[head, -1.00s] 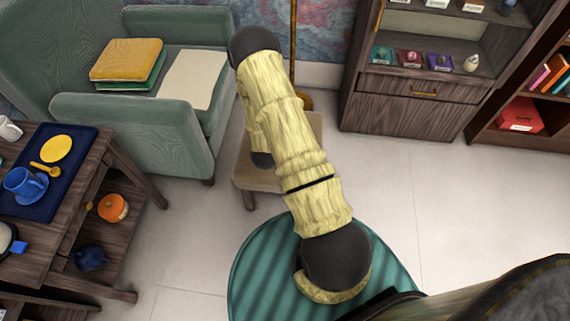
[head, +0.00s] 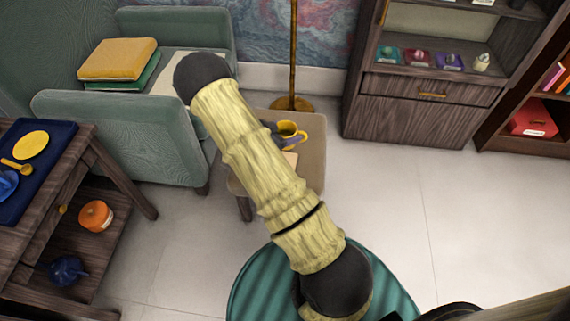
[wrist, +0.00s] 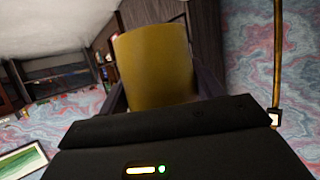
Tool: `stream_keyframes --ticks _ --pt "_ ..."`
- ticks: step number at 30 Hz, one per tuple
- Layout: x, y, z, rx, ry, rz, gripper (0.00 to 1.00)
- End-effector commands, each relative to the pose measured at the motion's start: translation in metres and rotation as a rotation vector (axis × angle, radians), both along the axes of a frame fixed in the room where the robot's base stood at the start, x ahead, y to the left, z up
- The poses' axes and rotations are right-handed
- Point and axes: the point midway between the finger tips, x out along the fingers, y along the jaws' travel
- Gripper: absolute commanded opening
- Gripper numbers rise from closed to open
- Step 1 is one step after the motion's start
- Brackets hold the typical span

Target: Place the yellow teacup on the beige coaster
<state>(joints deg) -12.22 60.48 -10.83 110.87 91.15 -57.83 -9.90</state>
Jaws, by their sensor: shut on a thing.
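The yellow teacup (head: 293,129) shows in the head view over the small beige-topped side table, partly hidden by my arm. It fills the middle of the wrist view (wrist: 152,60), between my dark fingers. My gripper (head: 278,131) is shut on the teacup; its fingers also show in the wrist view (wrist: 160,90). The cup looks roughly upright. A pale flat piece, seemingly the beige coaster (head: 291,158), lies on the table just in front of the cup in the head view, partly behind my arm. I cannot tell the gap below the cup.
The side table (head: 310,165) has a bare right part. A green armchair (head: 120,130) with books (head: 118,60) stands left of it. A brass pole (head: 293,60) rises behind it. A wooden table (head: 75,165) with a navy tray (head: 50,150) is at left. Floor at right is clear.

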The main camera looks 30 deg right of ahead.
Motion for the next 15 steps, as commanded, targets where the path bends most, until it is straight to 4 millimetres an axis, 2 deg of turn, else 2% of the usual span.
stream_keyframes --ticks 9,15 --pt "0.000 0.000 -0.002 -0.002 0.001 0.000 0.35" --pt "0.000 0.000 -0.031 -0.002 0.001 0.001 0.35"
